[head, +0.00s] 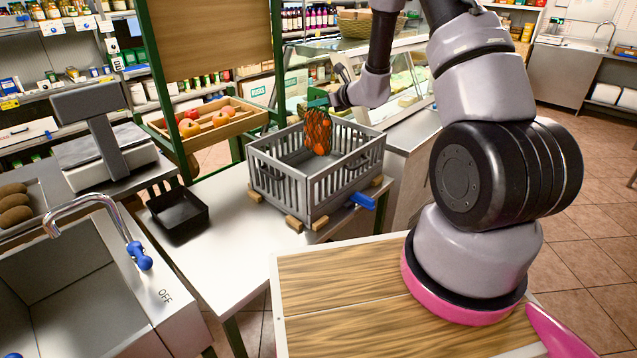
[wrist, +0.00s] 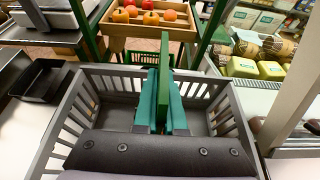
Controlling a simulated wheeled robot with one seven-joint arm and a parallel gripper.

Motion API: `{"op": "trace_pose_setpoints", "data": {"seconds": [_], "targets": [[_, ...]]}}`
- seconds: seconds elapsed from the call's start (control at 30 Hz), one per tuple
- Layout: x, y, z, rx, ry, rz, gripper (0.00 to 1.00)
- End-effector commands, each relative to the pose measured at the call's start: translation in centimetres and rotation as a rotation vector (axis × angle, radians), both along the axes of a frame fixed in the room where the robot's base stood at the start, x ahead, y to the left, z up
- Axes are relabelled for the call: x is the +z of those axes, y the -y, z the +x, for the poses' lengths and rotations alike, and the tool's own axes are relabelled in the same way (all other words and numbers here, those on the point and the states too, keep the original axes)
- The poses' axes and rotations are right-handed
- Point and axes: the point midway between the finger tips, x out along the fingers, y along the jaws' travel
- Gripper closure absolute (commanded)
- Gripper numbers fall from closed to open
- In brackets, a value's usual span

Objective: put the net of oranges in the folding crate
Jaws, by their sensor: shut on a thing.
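The net of oranges (head: 318,134) is an orange mesh bag hanging upright below my gripper (head: 318,103). My gripper is shut on its green top strip, which also shows between the teal fingers in the wrist view (wrist: 164,85). The grey slatted folding crate (head: 277,190) stands open on the white counter; its left wall shows in the wrist view (wrist: 67,123). The net hangs over the crate's opening, towards the back in the head view. I cannot tell whether its lower end touches the crate floor. The oranges are hidden in the wrist view.
A black tray (head: 180,222) sits left of the crate, beside a scale (head: 103,140) and a sink (head: 75,270). A wooden fruit tray (head: 222,128) on a green-framed stand is behind. A glass display case (head: 405,100) stands at the back right. Wooden blocks and a blue handle (head: 363,201) edge the crate.

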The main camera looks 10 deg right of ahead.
Motion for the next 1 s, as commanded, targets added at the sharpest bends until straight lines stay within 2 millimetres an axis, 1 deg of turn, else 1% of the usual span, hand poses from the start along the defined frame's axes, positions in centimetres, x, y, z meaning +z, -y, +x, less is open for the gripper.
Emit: {"op": "trace_pose_setpoints", "data": {"seconds": [0.03, 0.17, 0.43, 0.67, 0.9, 1.0], "targets": [[-0.9, 0.0, 0.0, -0.002, -0.001, 0.001, 1.00], [-2.4, 0.1, -0.1, -0.004, 0.001, 0.000, 1.00], [-6.9, 0.1, -0.1, -0.004, 0.001, 0.000, 1.00], [-8.5, 0.1, -0.1, -0.003, 0.003, -0.001, 1.00], [-11.7, 0.1, -0.1, -0.005, 0.002, 0.000, 1.00], [-12.0, 0.1, 0.0, -0.004, 0.004, -0.001, 1.00]]}}
